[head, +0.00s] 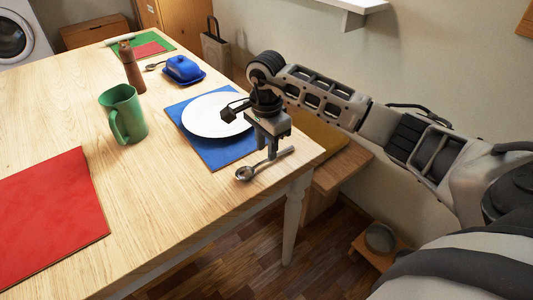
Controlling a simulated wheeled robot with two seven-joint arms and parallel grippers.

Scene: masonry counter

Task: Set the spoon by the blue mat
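The metal spoon (245,173) is at the near right corner of the wooden table, just off the near right side of the blue mat (220,152). Its bowl points left and its handle points right, toward the table edge. My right gripper (272,156) points down over the spoon's handle, with its fingers close together around it. I cannot tell whether the spoon touches the table or is slightly raised. A white plate (208,115) lies on the blue mat, partly hidden by my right gripper. My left gripper is out of view.
A green mug (123,114), a wooden mill (131,68) and a blue butter dish (183,69) stand left of and behind the plate. A red mat (48,215) is at the near left. A green mat (154,38) and another spoon (155,66) lie farther back.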

